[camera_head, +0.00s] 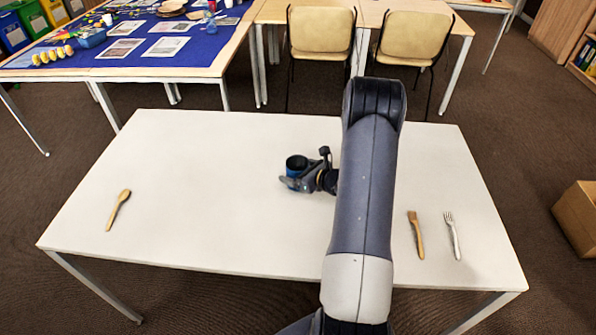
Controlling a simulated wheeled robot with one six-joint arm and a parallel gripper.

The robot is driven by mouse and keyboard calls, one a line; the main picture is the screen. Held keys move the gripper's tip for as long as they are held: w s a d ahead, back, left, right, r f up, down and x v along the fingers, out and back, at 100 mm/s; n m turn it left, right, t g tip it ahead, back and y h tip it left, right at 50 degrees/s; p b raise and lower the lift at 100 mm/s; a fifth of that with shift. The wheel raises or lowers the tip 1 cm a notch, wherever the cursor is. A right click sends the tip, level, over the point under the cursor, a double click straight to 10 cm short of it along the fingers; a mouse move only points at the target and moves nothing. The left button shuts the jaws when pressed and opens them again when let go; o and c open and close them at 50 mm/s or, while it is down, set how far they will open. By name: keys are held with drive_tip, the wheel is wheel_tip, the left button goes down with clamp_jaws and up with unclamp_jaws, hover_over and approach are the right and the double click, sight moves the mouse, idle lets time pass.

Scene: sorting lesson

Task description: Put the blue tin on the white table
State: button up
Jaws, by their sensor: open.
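The blue tin (294,163) is upright at the white table's middle, seemingly on its top, with its dark open mouth upward. My gripper (303,172) is open around the tin, with one finger on its near side and the other toward its right. The gripper hides part of the tin, and I cannot tell whether the fingers touch it. The white table (200,180) stands in front of me, its right part partly covered by my arm.
A wooden spoon (118,209) lies at the table's left. A wooden utensil (416,235) and a pale fork (452,236) lie at the right. The table's left-centre is clear. Two chairs (321,32) (414,36) stand behind, and a cardboard box (578,218) stands on the floor at right.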

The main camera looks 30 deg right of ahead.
drive_tip(key=shift+r, duration=0.1)
drive_tip(key=shift+s+r, duration=0.1)
drive_tip(key=shift+r, duration=0.05)
drive_tip(key=v, duration=1.1)
drive_tip(key=shift+s+d+b, duration=0.15)
drive_tip(key=shift+s+b, duration=0.2)
drive_tip(key=shift+r, duration=0.1)
drive_tip(key=shift+c, duration=0.5)
